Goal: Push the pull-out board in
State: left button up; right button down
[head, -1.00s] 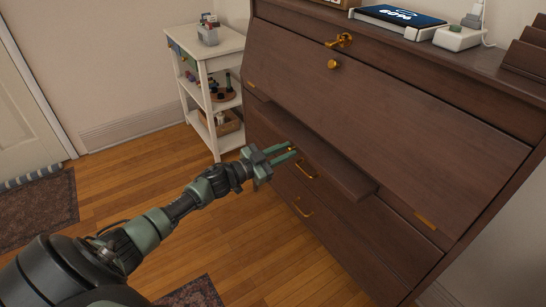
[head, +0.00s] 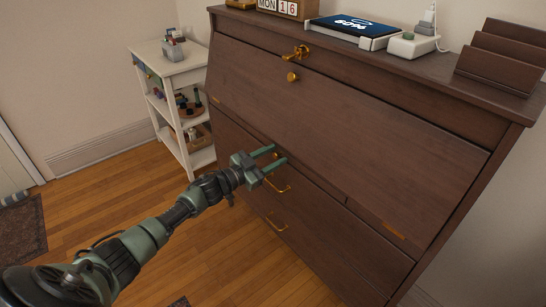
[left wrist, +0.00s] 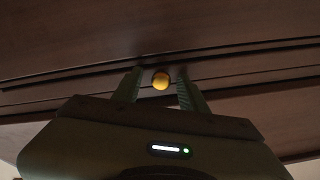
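The pull-out board (head: 318,182) is a thin dark brown strip under the slanted lid of the desk (head: 350,125). Its front edge looks about flush with the desk front. In the left wrist view the board (left wrist: 240,63) is a narrow band between dark seams, with a round brass knob (left wrist: 161,80). My left gripper (head: 279,154) is at the board's front, its two green fingers apart. In the left wrist view the fingers (left wrist: 158,90) stand on either side of the knob; whether they touch the board is unclear. My right gripper is out of view.
Drawers with brass handles (head: 277,222) lie below the board. A white shelf cart (head: 186,68) stands left of the desk. The wooden floor in front is open.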

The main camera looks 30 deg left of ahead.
pick_arm(q)
jog(key=shift+s+a, duration=0.1)
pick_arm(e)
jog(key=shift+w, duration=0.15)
pick_arm(q)
jog(key=shift+s+a, duration=0.1)
jog(key=shift+s, duration=0.15)
jog(key=v, duration=0.7)
jog(key=shift+p, duration=0.45)
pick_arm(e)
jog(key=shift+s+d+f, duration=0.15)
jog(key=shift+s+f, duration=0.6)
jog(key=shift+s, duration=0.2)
pick_arm(q)
jog(key=shift+s, duration=0.1)
